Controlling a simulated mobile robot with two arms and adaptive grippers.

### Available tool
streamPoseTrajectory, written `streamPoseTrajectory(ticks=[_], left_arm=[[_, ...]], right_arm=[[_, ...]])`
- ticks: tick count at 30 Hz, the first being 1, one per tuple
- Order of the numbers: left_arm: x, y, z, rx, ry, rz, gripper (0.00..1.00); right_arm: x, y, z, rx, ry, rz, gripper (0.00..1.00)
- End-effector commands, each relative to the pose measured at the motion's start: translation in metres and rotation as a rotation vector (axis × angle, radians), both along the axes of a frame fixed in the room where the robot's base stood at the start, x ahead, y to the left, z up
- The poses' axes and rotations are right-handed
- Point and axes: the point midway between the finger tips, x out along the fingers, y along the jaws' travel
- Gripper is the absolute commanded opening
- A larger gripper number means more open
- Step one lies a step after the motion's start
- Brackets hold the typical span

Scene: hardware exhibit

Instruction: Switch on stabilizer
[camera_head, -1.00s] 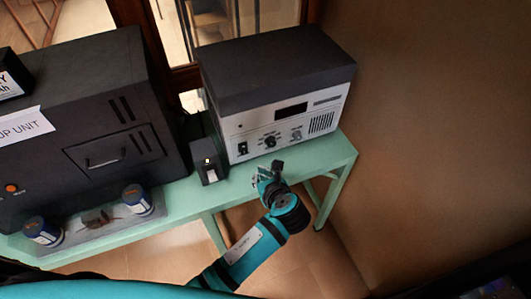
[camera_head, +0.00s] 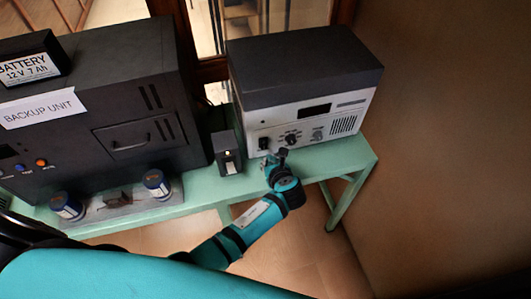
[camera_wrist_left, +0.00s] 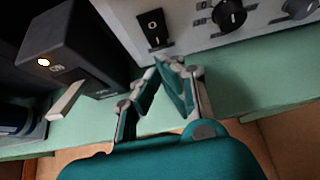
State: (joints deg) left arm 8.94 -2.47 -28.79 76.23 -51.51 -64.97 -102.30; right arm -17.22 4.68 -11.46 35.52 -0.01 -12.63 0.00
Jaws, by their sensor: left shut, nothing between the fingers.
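The stabilizer (camera_head: 305,108) is a light grey box with a dark top, standing at the right end of the green table. Its front has a dark display, knobs and a black rocker switch (camera_head: 263,143) at the lower left. The wrist view shows this switch (camera_wrist_left: 154,28) upright on the panel, with a knob (camera_wrist_left: 229,15) to its right. My left gripper (camera_head: 279,155) is low in front of the panel, between the switch and the first knob in the head view. In the wrist view its fingertips (camera_wrist_left: 168,63) are together and empty, just below the switch. Contact with the panel cannot be told.
A small black box (camera_head: 227,153) stands close left of the stabilizer. The large dark backup unit (camera_head: 110,110) with a battery (camera_head: 32,60) on top fills the left. Blue jars (camera_head: 156,183) stand before it. The green table (camera_head: 335,157) ends near a brown wall at right.

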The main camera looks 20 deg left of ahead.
Motion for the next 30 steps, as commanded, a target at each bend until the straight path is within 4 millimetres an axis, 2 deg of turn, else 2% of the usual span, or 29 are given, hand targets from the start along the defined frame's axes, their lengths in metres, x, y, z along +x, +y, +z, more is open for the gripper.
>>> streamPoseTrajectory(ticks=[3, 9, 22, 27, 30], left_arm=[[0.017, 0.011, -0.007, 0.002, 0.0, 0.0, 0.0], [0.032, 0.022, -0.016, 0.001, 0.002, 0.0, 0.0], [0.036, 0.024, -0.018, 0.0, 0.0, -0.001, 0.0], [0.048, 0.025, -0.023, 0.014, -0.022, -0.001, 0.0], [0.046, 0.025, -0.019, 0.013, -0.019, 0.0, 0.0]], right_arm=[[0.0, 0.0, 0.005, 0.0, 0.0, 0.0, 0.46], [0.0, 0.0, 0.007, 0.0, -0.001, 0.0, 0.46], [0.001, 0.0, 0.006, 0.0, -0.001, 0.0, 0.46], [0.003, 0.001, -0.009, 0.001, -0.004, 0.0, 0.46], [0.001, 0.002, -0.004, 0.001, -0.002, -0.001, 0.46]])
